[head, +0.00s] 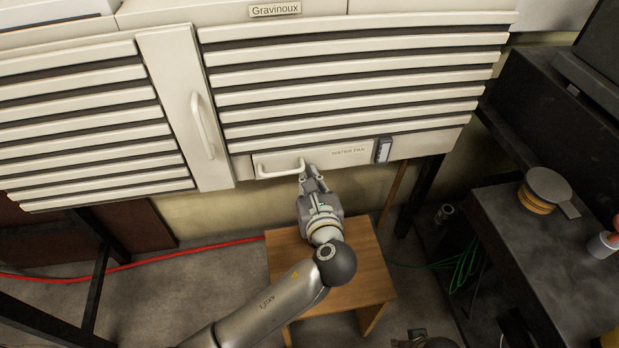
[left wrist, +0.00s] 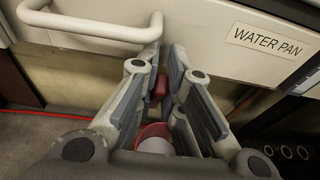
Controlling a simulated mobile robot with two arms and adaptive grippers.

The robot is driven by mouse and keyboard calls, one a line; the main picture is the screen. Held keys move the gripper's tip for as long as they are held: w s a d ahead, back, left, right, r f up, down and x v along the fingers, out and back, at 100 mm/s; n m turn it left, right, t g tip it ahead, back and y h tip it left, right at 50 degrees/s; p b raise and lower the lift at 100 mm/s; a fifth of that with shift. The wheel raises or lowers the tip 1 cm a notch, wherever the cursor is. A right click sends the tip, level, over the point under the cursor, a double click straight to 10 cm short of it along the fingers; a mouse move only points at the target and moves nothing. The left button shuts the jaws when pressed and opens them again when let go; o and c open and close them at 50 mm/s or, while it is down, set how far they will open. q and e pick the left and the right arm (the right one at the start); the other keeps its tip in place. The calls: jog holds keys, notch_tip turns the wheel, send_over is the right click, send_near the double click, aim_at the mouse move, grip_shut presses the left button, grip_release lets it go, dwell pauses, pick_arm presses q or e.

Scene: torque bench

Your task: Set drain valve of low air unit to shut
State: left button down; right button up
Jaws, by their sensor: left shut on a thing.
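The low air unit (head: 175,60) is a cream cabinet with louvred slats. Its water pan drawer (head: 330,158) has a white handle (head: 278,172), also seen at the upper left of the left wrist view (left wrist: 90,27). My left gripper (head: 306,172) is at the unit's lower edge, by the handle's right end. In the left wrist view its two fingers (left wrist: 167,62) stand around a small red part (left wrist: 160,86), which looks like the drain valve. The fingers hide most of it, and its setting cannot be read. My right gripper (head: 418,335) barely shows at the bottom edge.
A wooden stool (head: 350,280) stands below the unit. A red hose (head: 190,252) runs along the floor to its left. A dark bench (head: 510,235) with a round tin (head: 540,190) stands at the right. A red-rimmed round thing (left wrist: 155,132) shows below my left fingers.

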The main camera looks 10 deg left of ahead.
pick_arm(q)
jog(key=shift+d, duration=0.1)
jog(key=c, duration=1.6)
grip_release()
jog(key=shift+o, duration=0.2)
jog(key=v, duration=1.2)
